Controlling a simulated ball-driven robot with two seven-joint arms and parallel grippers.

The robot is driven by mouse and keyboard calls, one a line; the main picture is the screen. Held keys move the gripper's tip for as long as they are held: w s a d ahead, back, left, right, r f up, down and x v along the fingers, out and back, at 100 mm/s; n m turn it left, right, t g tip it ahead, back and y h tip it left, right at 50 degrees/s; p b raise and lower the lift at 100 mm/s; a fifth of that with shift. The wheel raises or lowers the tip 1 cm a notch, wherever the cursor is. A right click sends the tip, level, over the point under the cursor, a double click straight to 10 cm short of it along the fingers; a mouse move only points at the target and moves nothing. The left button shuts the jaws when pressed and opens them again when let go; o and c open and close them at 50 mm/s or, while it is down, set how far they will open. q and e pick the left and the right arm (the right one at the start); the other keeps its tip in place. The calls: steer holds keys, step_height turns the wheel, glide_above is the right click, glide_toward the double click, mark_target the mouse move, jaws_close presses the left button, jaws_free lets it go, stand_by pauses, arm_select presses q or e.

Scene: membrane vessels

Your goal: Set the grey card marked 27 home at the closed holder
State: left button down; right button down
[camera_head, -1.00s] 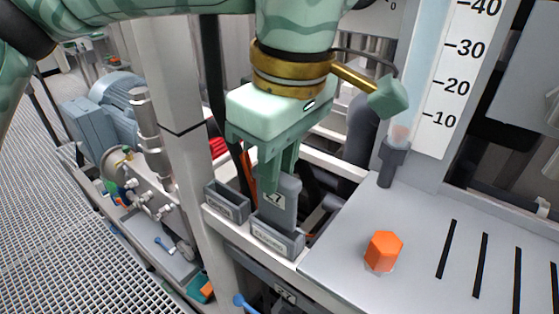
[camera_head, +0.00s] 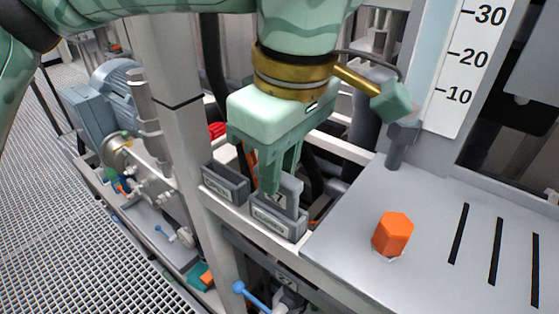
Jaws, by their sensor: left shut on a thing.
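The grey card (camera_head: 291,191) is between the fingers of my left gripper (camera_head: 279,184), which is shut on it and points down. Its number is partly hidden by a finger and by the holder. The card stands roughly upright with its lower part down inside the closed holder (camera_head: 278,225), a grey open-topped box with a label on its front. Whether it touches the bottom cannot be seen. My right gripper is not in view.
A second, empty grey holder (camera_head: 225,184) stands just left of the closed one on the same rail. To the right, a grey panel (camera_head: 350,225) carries an orange hexagonal knob (camera_head: 393,233) and dark slots. A blue-handled valve (camera_head: 250,295) sits below.

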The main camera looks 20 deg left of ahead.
arm_select(q)
steer(key=shift+f, duration=0.2)
steer(key=c, duration=1.3)
jaws_free()
steer(key=shift+o, duration=0.2)
step_height(320, 180, up, 16)
steer(key=d+p, duration=0.2)
steer(key=p, duration=0.3)
steer(key=shift+s, duration=0.3)
steer(key=shift+r, duration=0.1)
steer(key=shift+p, duration=0.35)
